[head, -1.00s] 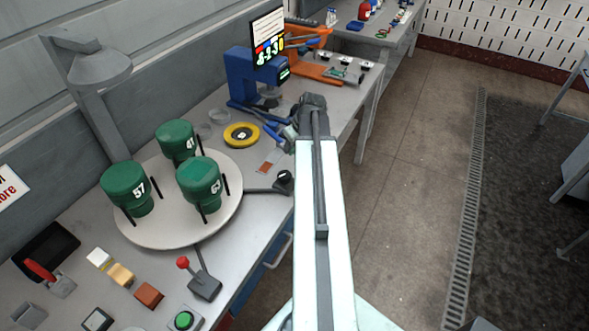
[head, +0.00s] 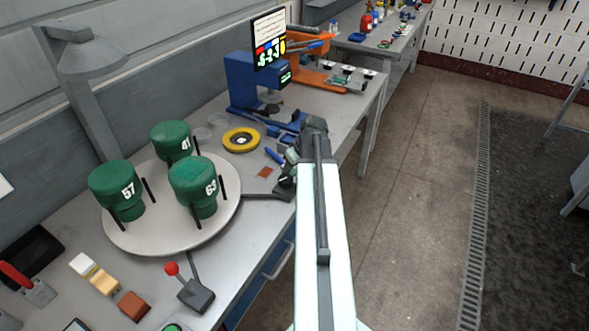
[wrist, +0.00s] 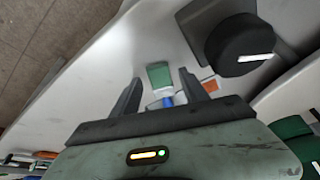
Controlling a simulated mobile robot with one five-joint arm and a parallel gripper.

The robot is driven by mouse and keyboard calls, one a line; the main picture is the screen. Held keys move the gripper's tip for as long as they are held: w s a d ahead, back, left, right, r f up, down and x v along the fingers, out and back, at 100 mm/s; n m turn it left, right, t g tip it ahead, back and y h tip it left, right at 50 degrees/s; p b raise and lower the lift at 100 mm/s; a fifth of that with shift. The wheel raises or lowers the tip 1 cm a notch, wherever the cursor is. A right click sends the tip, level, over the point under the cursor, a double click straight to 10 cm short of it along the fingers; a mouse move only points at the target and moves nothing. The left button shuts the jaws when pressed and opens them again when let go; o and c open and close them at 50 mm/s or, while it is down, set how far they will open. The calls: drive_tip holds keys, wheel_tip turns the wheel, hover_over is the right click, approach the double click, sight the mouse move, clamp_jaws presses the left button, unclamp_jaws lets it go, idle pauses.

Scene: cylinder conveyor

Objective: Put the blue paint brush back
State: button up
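A slim blue handle (head: 273,155) lies on the grey bench beside my arm's end, right of the yellow ring; I take it for the blue paint brush, but most of it is hidden behind my arm. In the wrist view a short blue piece (wrist: 167,100) with a pale band and a green block-like end (wrist: 159,75) shows between the fingers; I cannot tell whether these are one object. My gripper (wrist: 161,82) is open, its two dark fingers apart, over the bench near its edge. Its fingertips cannot be made out in the head view.
A black knob (wrist: 240,45) with a white line stands close to the fingers. A turntable (head: 150,238) with three green canisters is at left. A blue machine (head: 250,85) and an orange stand (head: 308,62) stand behind. The floor right of the bench is clear.

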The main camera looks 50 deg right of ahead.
drive_tip(key=shift+f, duration=0.2)
drive_tip(key=p+v, duration=0.7)
drive_tip(key=v, duration=0.1)
